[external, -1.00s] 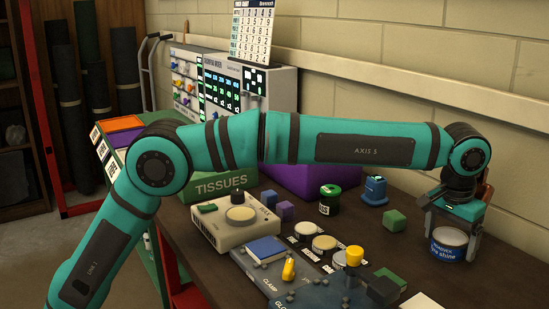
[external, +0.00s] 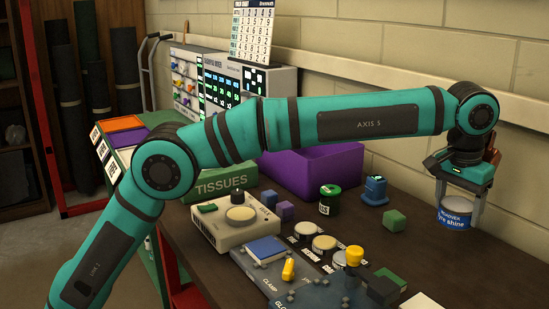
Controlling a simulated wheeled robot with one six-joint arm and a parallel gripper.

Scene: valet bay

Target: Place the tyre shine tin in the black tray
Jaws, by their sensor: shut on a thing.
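The tyre shine tin (external: 454,216) is a round tin with a blue and white label, at the right of the external view. My gripper (external: 459,205) points down and is shut on the tin, with a finger on either side of it. The tin hangs upright above the dark table (external: 420,260). I cannot pick out a black tray in this view; my arm crosses the middle of the picture and hides part of the back of the table.
A green cube (external: 395,221), a blue object (external: 374,190) and a dark green jar (external: 329,199) stand left of the tin. A purple bin (external: 318,172) and a green tissues box (external: 226,184) are behind. A grey fixture (external: 320,280) fills the front. The wall is close behind my gripper.

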